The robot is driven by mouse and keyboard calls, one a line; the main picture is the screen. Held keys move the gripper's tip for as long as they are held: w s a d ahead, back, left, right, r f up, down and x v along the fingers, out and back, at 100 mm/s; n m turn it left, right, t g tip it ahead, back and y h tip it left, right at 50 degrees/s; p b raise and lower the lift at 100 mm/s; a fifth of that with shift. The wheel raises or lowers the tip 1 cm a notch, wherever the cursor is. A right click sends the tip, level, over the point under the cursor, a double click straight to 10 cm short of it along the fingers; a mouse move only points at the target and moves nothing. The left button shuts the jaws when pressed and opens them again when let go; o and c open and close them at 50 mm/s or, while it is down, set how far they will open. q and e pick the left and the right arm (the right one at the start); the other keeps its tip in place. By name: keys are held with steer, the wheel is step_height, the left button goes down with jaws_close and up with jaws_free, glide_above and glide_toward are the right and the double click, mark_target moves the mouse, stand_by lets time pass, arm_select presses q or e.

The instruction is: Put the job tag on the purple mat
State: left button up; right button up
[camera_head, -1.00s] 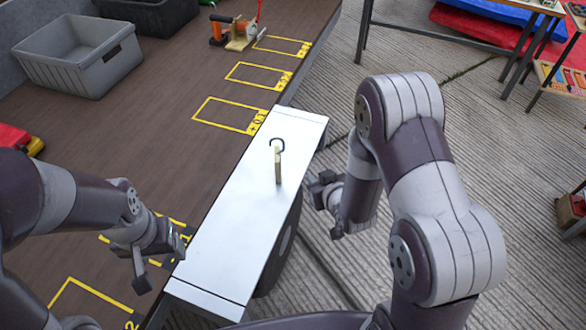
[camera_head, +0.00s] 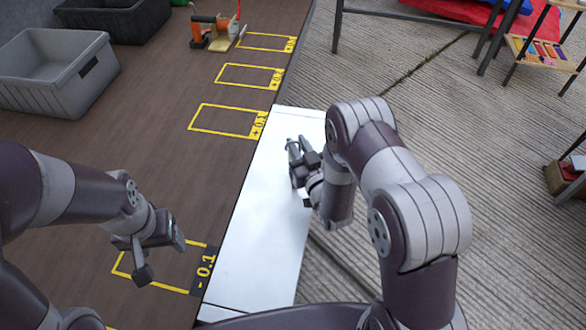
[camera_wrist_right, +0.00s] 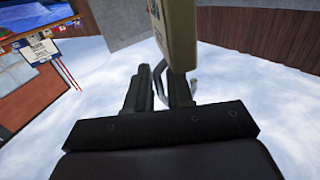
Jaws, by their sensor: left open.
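The job tag, a beige block with a dark ring, is hidden behind my right gripper (camera_head: 299,153) in the head view. In the right wrist view a large beige piece (camera_wrist_right: 178,32), which looks like the tag, hangs close above the right gripper's fingers (camera_wrist_right: 158,88) and partly overlaps the right-hand one. A grey curved piece, perhaps the ring, shows beside that finger. Whether the fingers grip the tag cannot be told. My left gripper (camera_head: 162,258) is open and empty above the brown table. I see no purple mat.
The white plate (camera_head: 255,230) lies along the right edge of the brown table (camera_head: 150,90). A grey crate (camera_head: 55,92) and a dark crate (camera_head: 125,20) stand at the back left. An orange-handled tool (camera_head: 215,35) stands at the back. Yellow-outlined spaces are empty.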

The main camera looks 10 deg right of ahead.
steer(key=shift+w+a, duration=0.1)
steer(key=shift+w, duration=0.5)
jaws_close()
